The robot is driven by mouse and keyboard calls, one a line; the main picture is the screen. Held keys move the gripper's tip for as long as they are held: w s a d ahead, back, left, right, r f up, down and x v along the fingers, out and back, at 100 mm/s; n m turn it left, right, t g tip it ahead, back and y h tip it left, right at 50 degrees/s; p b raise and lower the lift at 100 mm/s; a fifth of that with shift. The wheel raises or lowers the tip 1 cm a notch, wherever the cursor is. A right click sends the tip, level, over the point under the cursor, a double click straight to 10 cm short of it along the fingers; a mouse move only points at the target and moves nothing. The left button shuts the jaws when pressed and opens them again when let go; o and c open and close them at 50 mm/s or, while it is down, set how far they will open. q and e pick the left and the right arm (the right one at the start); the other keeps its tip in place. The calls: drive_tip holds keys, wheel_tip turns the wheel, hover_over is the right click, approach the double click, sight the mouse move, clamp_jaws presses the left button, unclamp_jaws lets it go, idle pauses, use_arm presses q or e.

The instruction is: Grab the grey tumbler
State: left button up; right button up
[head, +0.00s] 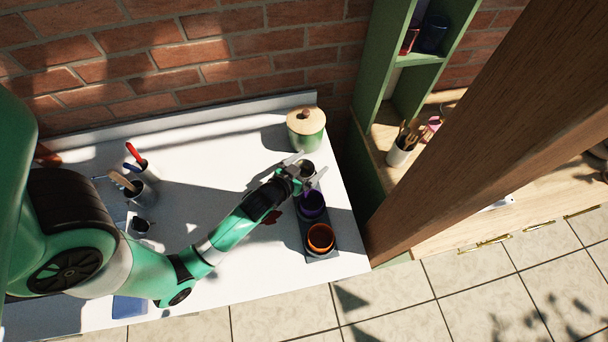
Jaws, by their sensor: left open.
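The grey tumbler (307,167) stands at the far end of a dark tray (323,255), near the right side of the white table. Only part of it shows behind my left gripper. My left gripper (306,169) is open, with one finger on each side of the tumbler as seen from above. I cannot tell whether the fingers touch it. A purple tumbler (312,203) and an orange tumbler (320,238) stand on the same tray, nearer the front edge. My right gripper is not in view.
A green pot with a wooden lid (306,128) stands just behind the gripper. Cups with tools (140,190) stand at the left of the white table (200,150). A wooden post (470,120) and green shelf (378,60) are at the right. The table's middle is mostly clear.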

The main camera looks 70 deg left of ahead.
sight(309, 171)
use_arm(q)
drive_tip(key=c, duration=1.2)
drive_tip(key=shift+o, duration=0.2)
drive_tip(key=shift+r+p, duration=0.3)
drive_tip(key=shift+r, duration=0.25)
wheel_tip(309, 171, up, 3)
drive_tip(key=shift+f+p, duration=0.2)
drive_tip(key=shift+p, duration=0.3)
drive_tip(key=s+d+r+p, duration=0.7)
drive_tip(key=s+d+r, duration=0.1)
drive_tip(key=d, duration=0.3)
drive_tip(key=shift+s+d+r, duration=0.15)
drive_tip(key=shift+s+r, duration=0.05)
drive_tip(key=shift+r, duration=0.45)
